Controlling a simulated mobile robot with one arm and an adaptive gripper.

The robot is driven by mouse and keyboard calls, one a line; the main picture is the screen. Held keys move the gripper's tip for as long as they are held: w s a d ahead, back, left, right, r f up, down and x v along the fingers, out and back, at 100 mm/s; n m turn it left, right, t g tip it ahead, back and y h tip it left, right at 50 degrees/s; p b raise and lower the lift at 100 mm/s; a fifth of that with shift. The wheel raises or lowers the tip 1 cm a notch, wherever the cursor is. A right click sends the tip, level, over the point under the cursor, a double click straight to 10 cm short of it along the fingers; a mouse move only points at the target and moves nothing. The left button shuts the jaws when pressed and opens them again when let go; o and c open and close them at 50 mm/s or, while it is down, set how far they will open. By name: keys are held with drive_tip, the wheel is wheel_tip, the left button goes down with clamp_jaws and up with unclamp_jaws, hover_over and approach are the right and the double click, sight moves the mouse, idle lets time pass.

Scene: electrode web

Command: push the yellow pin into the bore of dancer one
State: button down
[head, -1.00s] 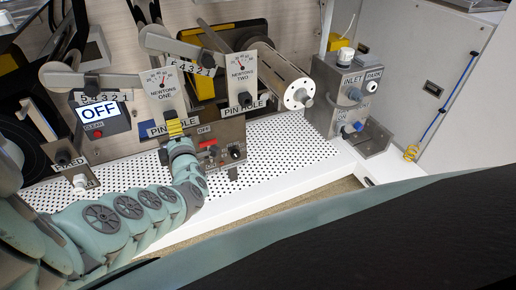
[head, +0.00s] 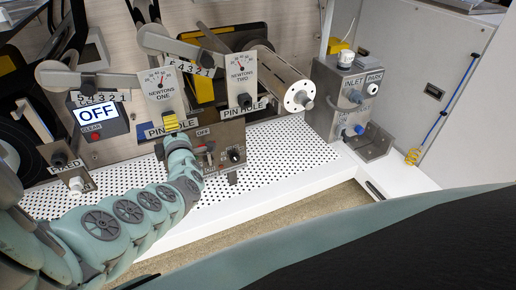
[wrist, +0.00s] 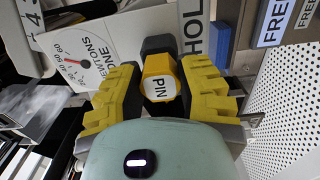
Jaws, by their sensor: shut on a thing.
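The yellow pin (wrist: 158,80), its end cap lettered PIN, sits between the two yellow ribbed fingers of my gripper (wrist: 160,70) in the wrist view. My gripper is shut on it. Ahead of the pin is a dark round part against the plate of dancer one. In the head view my gripper (head: 170,122) is at the lower end of the grey NEWTONS ONE plate (head: 160,88), just at its PIN HOLE label (head: 155,133). The dial also shows in the wrist view (wrist: 82,62). The bore is hidden, so the pin's depth cannot be told.
A switch panel (head: 222,157) stands close right of my gripper. The NEWTONS TWO plate (head: 240,75), a roller (head: 280,82) and the INLET/PARK block (head: 340,100) are further right. An OFF display (head: 98,114) is left. The perforated white deck (head: 285,145) has bare room.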

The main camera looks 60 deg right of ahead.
drive_tip(key=shift+w+d+b, duration=0.3)
drive_tip(key=shift+w+b, duration=0.05)
drive_tip(key=shift+b, duration=0.1)
drive_tip(key=c, duration=0.6)
unclamp_jaws()
